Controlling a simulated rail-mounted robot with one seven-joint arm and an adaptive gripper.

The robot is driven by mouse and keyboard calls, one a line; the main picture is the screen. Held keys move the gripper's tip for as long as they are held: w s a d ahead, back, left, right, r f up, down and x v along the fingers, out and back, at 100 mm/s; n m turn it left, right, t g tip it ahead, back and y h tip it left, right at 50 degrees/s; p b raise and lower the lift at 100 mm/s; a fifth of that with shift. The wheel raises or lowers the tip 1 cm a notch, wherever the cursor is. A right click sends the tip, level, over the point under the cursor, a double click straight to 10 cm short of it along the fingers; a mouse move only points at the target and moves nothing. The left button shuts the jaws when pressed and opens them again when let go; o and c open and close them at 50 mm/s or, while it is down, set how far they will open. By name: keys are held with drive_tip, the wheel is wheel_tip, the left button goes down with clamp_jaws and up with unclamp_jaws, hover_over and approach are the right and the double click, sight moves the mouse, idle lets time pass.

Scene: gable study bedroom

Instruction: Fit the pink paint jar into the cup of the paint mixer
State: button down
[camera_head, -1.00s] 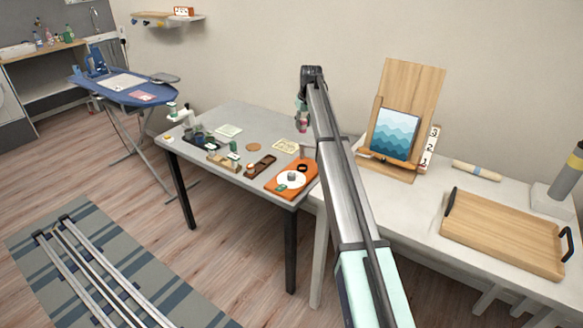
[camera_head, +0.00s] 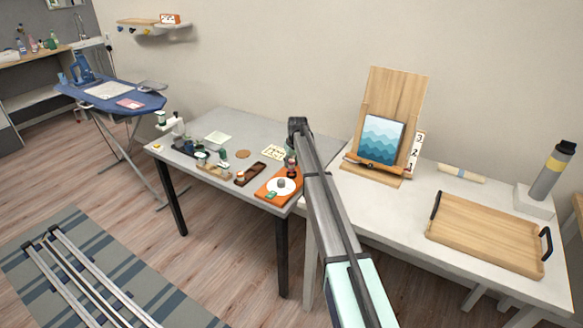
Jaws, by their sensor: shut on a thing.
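My gripper (camera_head: 291,155) hangs at the end of my arm above the right part of the grey table, partly hidden by the arm. It is shut on a small pinkish jar (camera_head: 291,169), which shows dark and small just below the fingers, close to the orange board. I cannot tell whether the jar touches anything below. A white machine with a green part, apparently the paint mixer (camera_head: 173,126), stands at the table's far left corner, well apart from my gripper. Its cup is too small to make out.
The orange board (camera_head: 262,193) holds a white disc and a small grey piece. A dark tray (camera_head: 250,174) and several small jars stand left of it on the grey table (camera_head: 225,127). The white table at right holds an easel (camera_head: 391,100) and a wooden tray (camera_head: 480,240).

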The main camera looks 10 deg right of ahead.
sight(292, 167)
drive_tip(key=shift+f, duration=1.45)
drive_tip(key=shift+f, duration=0.15)
drive_tip(key=c, duration=0.8)
unclamp_jaws()
drive_tip(key=shift+o, duration=0.2)
drive_tip(key=b+v, duration=0.2)
drive_tip(key=v, duration=1)
